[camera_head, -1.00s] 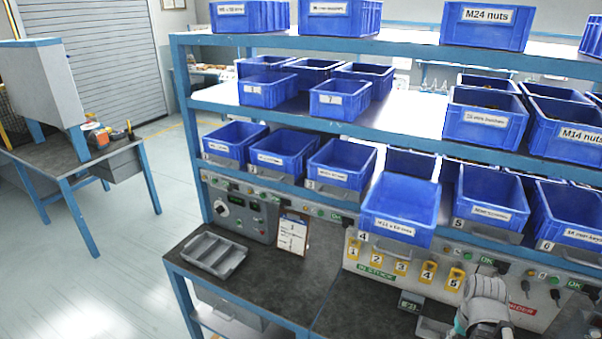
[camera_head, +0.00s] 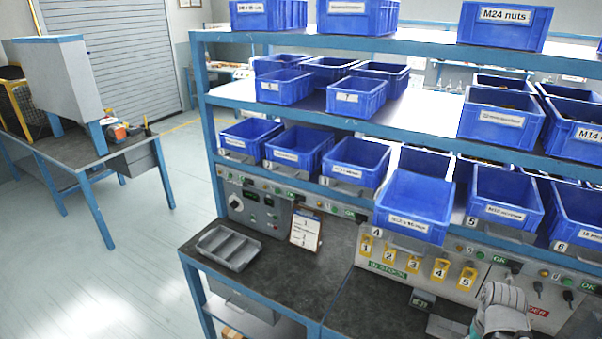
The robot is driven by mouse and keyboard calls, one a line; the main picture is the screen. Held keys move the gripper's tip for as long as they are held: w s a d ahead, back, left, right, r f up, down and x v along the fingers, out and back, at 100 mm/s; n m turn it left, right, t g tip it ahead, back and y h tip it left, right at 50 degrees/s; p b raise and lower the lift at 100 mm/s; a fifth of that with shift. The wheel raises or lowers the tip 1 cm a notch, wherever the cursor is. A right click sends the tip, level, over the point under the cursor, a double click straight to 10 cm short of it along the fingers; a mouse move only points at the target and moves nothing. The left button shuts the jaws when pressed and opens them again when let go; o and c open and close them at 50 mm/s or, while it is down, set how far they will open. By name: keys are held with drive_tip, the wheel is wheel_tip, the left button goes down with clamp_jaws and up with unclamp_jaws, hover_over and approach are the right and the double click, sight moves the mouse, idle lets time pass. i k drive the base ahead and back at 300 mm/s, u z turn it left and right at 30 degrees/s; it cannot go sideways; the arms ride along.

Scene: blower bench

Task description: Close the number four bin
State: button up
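The number four bin (camera_head: 414,207) is a blue open-topped bin on the lower shelf of the rack. It is pulled out and juts forward past its neighbours, tilted down toward the front. The label 4 (camera_head: 378,232) shows at its lower left. The number five bin (camera_head: 503,204) sits to its right, set further back. My gripper (camera_head: 503,318) is at the lower right, below and apart from bin four. Its fingers are cut off or hidden, so I cannot tell whether it is open.
Bins line the shelves, including bin three (camera_head: 354,165) to the left and bin six (camera_head: 578,220) to the right. A grey divided tray (camera_head: 228,247) and a clipboard (camera_head: 306,230) are on the bench (camera_head: 290,278). Yellow numbered tags (camera_head: 414,260) hang below bin four.

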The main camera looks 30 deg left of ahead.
sight(431, 198)
drive_tip(key=u, duration=0.05)
drive_tip(key=k, duration=0.95)
drive_tip(key=u, duration=0.95)
drive_tip(key=i, duration=1)
drive_tip(key=z, duration=0.1)
